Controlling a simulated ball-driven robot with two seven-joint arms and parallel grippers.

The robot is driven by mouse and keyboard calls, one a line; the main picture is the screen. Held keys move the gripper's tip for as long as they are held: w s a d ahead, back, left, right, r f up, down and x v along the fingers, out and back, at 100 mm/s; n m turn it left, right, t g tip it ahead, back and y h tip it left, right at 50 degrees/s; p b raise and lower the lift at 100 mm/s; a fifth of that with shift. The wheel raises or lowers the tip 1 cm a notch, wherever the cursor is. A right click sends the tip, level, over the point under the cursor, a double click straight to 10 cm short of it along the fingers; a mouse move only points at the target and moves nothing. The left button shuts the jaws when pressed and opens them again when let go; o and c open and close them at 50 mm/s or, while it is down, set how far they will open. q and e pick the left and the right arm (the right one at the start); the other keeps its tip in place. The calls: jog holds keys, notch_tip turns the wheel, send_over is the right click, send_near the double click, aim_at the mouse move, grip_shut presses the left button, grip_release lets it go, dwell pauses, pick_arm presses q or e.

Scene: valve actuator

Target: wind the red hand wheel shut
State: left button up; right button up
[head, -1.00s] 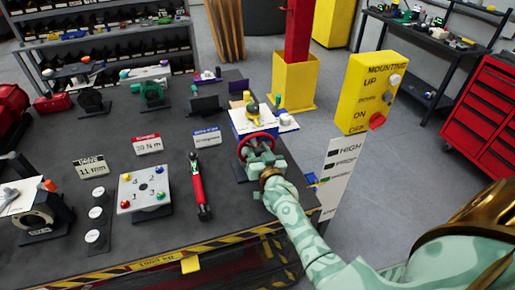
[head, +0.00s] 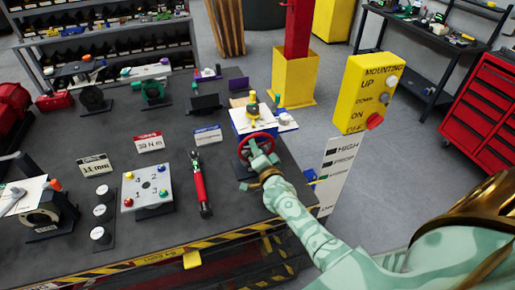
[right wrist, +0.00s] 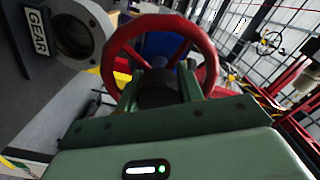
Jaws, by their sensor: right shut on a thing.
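The red hand wheel (head: 258,150) stands at the right end of the dark bench, below a white and blue unit in the head view. My right gripper (head: 260,158) covers its lower front part. In the right wrist view the wheel (right wrist: 211,55) fills the upper middle. My right gripper's two green fingers (right wrist: 160,88) reach up to it, one on each side of a dark round part near its lower middle. The gripper is shut on the wheel; the exact contact is partly hidden. My left gripper is not in view.
A red-handled tool (head: 199,188) and a plate with coloured knobs (head: 147,189) lie left of the wheel. A yellow control box (head: 366,92) stands to the right.

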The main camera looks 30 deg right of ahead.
jog(key=shift+m, duration=0.5)
jog(key=o, duration=1)
jog(key=v, duration=1.6)
jog(key=shift+s, duration=0.2)
jog(key=shift+f, duration=0.15)
